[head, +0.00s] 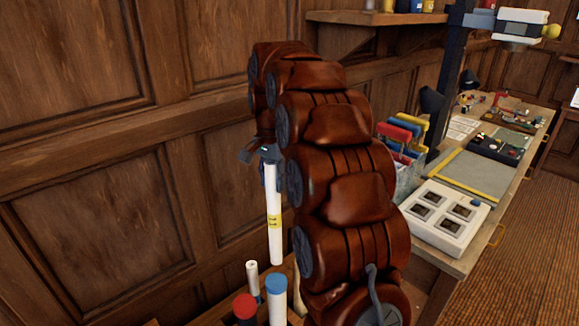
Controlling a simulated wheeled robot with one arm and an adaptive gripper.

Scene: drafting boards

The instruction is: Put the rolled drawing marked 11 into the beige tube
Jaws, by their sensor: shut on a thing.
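My gripper (269,158) is shut on the upper end of a white rolled drawing (273,238). The roll hangs nearly upright and has a yellow label with small dark print, too small to read as 11. Its lower end is in the air above and behind several tubes at the bottom of the view. A narrow off-white roll or tube (252,277) stands to the lower left. A beige strip (298,290) shows just right of the blue-capped tube, mostly hidden by my arm. I cannot tell which of these is the beige tube.
The panelled wall (90,220) is behind. A workbench at right holds a white box with square windows (445,215) and a rack of coloured items (405,140).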

